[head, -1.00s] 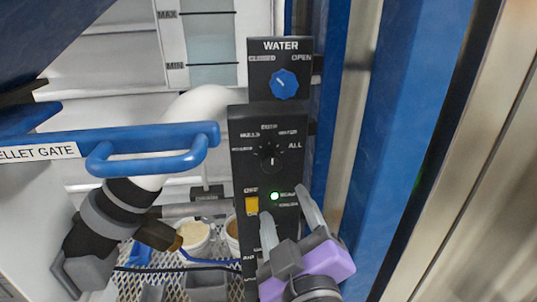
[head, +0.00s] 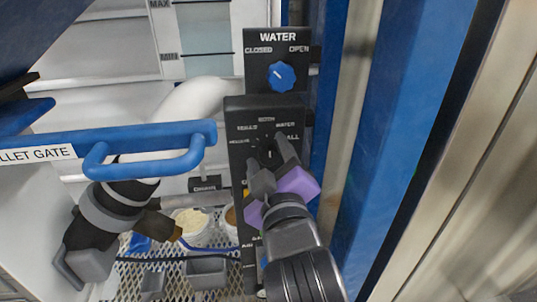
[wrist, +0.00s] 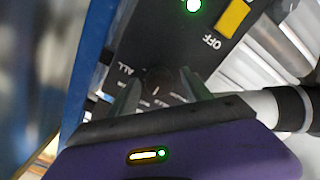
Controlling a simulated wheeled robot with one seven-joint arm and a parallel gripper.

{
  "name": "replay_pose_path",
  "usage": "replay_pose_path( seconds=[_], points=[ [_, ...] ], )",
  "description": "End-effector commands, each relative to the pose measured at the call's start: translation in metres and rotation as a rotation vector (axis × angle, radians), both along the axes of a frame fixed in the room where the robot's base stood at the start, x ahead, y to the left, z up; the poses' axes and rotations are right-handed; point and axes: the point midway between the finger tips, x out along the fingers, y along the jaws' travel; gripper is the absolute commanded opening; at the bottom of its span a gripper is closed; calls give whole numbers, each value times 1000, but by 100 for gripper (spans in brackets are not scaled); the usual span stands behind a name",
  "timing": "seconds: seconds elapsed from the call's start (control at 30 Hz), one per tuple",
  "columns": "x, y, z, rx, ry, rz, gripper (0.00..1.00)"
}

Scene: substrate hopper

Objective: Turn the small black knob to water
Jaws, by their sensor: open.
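The small black knob (head: 268,153) is on the black control panel (head: 238,200), ringed by small white labels; one reads ALL and an upper-right one appears to read WATER. My gripper (head: 270,147), with purple and grey parts, is open at the knob, with one finger on each side. I cannot tell whether the fingers touch it. The fingers hide part of the dial, so its pointer direction is unclear. In the wrist view the knob (wrist: 157,84) shows dark and blurred between the two grey fingers.
A blue knob (head: 281,76) marked WATER, CLOSED and OPEN sits above the dial. A blue PELLET GATE handle (head: 150,165) juts out at left. A blue post (head: 400,130) stands close at right. A yellow OFF switch (wrist: 234,17) and a green light (wrist: 193,5) are on the panel.

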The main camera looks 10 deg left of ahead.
Motion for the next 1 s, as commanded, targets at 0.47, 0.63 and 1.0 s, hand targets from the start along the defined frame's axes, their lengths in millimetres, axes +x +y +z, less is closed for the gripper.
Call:
replay_pose_path(
  seconds=[0.47, 0.63, 1.0],
  points=[
    [0, 0, 0, 0, 1, -1, 0],
    [0, 0, -1, 10, 4, 0, 0],
    [0, 0, 0, 188, 56, 0, 0]
  ],
)
